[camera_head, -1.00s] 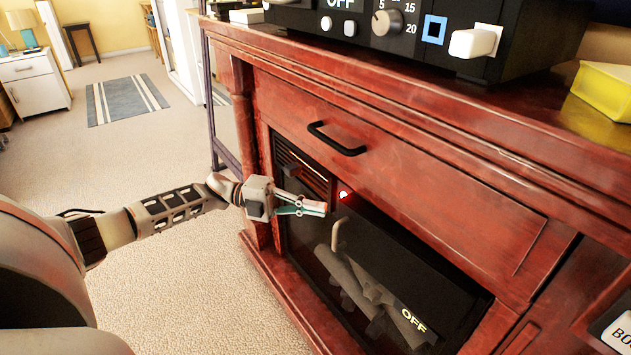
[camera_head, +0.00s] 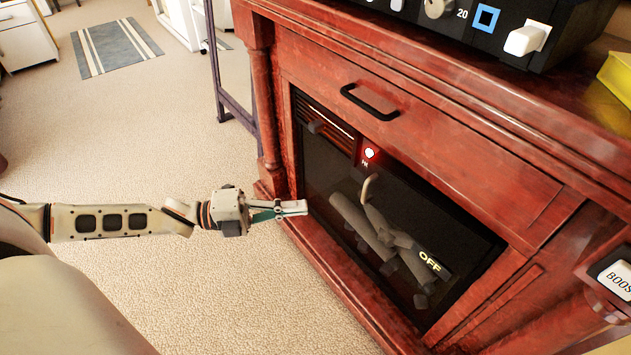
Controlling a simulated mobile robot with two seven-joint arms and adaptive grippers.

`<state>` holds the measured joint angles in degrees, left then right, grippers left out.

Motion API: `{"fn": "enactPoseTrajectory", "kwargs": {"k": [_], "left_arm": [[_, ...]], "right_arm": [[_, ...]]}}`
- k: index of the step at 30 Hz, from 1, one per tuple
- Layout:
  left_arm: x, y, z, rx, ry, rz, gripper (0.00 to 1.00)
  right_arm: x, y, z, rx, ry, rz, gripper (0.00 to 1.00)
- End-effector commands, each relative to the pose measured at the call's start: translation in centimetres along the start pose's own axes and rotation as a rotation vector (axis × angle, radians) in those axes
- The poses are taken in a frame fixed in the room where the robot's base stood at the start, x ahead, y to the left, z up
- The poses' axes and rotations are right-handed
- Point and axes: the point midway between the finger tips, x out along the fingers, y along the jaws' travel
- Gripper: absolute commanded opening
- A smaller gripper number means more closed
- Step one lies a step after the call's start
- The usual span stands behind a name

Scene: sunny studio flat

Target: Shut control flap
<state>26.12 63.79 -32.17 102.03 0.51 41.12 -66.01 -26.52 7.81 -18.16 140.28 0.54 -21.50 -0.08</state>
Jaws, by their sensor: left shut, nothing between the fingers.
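My left gripper (camera_head: 300,207) is shut and empty, beside the left frame of the electric fireplace, below the slatted panel. The fireplace has a red wood surround and a dark glass front (camera_head: 385,235). I cannot tell which of these is the control flap. My right gripper is not in view.
A black unit (camera_head: 470,30) with a dial and a white switch stands on the mantel, with a yellow tray (camera_head: 617,75) to its right. A BOOST button (camera_head: 615,278) is at the right edge. Carpet (camera_head: 180,130) is open to the left, with a blue striped rug (camera_head: 115,47).

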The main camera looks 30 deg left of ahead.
Motion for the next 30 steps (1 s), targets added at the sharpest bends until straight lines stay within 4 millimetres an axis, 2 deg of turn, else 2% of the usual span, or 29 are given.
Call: {"fn": "enactPoseTrajectory", "kwargs": {"k": [3, 8, 26, 30], "left_arm": [[0.1, 0.4, -1.2, -0.017, -0.006, 0.017, 0.0], [1.2, 0.8, -1.3, -0.02, -0.007, 0.02, 0.0], [10.1, 0.9, -1.2, -0.021, -0.005, 0.019, 0.0], [11.0, 1.1, 0.0, -0.02, -0.007, 0.022, 0.0]], "right_arm": [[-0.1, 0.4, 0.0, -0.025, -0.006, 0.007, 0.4], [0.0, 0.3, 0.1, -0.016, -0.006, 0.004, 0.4], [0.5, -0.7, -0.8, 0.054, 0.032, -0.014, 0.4], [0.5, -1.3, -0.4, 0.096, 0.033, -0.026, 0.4]]}}
